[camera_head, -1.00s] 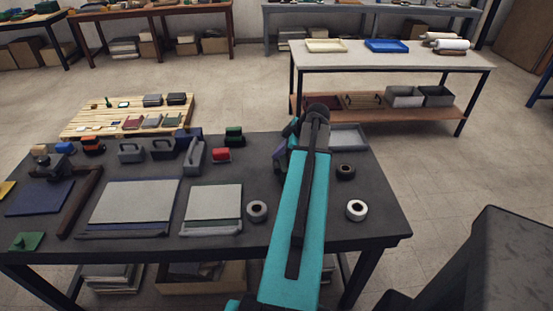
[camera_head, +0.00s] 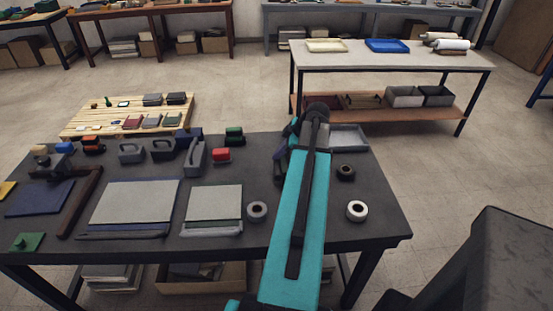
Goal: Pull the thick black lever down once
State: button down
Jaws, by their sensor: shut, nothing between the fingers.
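I cannot make out the thick black lever for certain. A dark frame-like device (camera_head: 60,173) sits at the table's left rear, with a long dark brown bar (camera_head: 80,202) running from it towards the front. My teal arm (camera_head: 300,225) reaches over the right part of the table and hides what is behind it. Dark and teal parts (camera_head: 280,165) show just left of the arm; I cannot tell what they are. I cannot make out my gripper, and the arm seems to hide it.
The black table (camera_head: 384,222) carries grey boards (camera_head: 135,203), a red block (camera_head: 221,154), a white roll (camera_head: 356,210) and a grey tray (camera_head: 350,139). A wooden pallet (camera_head: 80,129) lies behind it. A dark block (camera_head: 490,262) stands at lower right.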

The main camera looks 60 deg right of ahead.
jog(key=shift+s+a, duration=0.15)
jog(key=shift+s, duration=0.15)
jog(key=shift+r, duration=0.25)
jog(key=shift+w+d+r+p, duration=0.2)
jog(key=shift+d+r+p, duration=0.15)
jog(key=shift+r, duration=0.45)
jog(key=shift+w+d+r+p, duration=0.25)
jog(key=shift+d+r+p, duration=0.05)
jog(key=shift+r, duration=0.5)
jog(key=shift+w+d+r+p, duration=0.2)
jog(key=shift+d+r+p, duration=0.15)
jog(key=shift+r, duration=0.45)
